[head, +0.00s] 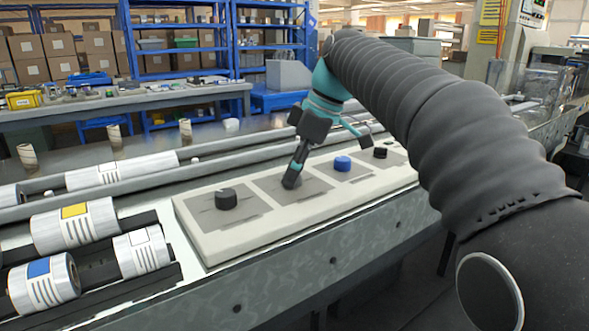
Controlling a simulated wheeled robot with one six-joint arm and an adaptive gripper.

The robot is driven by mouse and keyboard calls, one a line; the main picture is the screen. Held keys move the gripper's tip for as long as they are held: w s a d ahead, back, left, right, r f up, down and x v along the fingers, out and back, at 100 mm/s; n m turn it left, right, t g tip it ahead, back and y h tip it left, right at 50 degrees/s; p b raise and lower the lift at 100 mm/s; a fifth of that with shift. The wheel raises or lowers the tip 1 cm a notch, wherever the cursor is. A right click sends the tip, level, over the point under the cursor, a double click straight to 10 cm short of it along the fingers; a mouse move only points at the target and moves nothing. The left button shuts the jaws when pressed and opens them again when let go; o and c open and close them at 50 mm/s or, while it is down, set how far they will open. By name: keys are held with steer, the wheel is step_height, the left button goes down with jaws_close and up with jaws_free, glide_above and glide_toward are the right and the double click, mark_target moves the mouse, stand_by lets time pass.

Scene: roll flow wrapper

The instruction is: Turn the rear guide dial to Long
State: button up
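A pale control panel (300,208) runs along the machine's near edge, with a row of dials on grey plates. A black dial (226,198) is at the left, a blue dial (342,163) right of the middle, and a smaller black dial (380,152) at the far right. Their labels are too small to read, so I cannot tell which is the rear guide dial. My gripper (329,160) is above the panel with its fingers spread apart. One dark fingertip is low over the second plate from the left; I cannot tell whether it touches anything or hides a dial.
Printed rolls (75,226) lie on rails left of the panel, and a long roll (122,170) lies behind them. Several small upright cores stand along the back. A workbench (125,100) and blue shelves (185,60) stand behind. My arm covers the right side.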

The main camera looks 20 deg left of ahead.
steer(key=shift+m, duration=0.3)
steer(key=shift+c, duration=0.2)
steer(key=m+t, duration=0.1)
steer(key=m, duration=0.1)
steer(key=m+t+p, duration=0.1)
steer(key=m, duration=0.2)
steer(key=shift+s+m+h, duration=0.2)
steer(key=shift+m+h, duration=0.1)
steer(key=m+t+p, duration=0.1)
steer(key=m, duration=0.1)
steer(key=m+t+h+p, duration=0.1)
steer(key=m, duration=0.2)
steer(key=shift+a, duration=0.15)
steer(key=shift+f+m+h, duration=0.1)
steer(key=shift+m+h, duration=0.2)
steer(key=shift+m, duration=0.1)
steer(key=o, duration=1.1)
steer(key=shift+o, duration=0.2)
steer(key=shift+p, duration=0.3)
steer(key=v, duration=1.2)
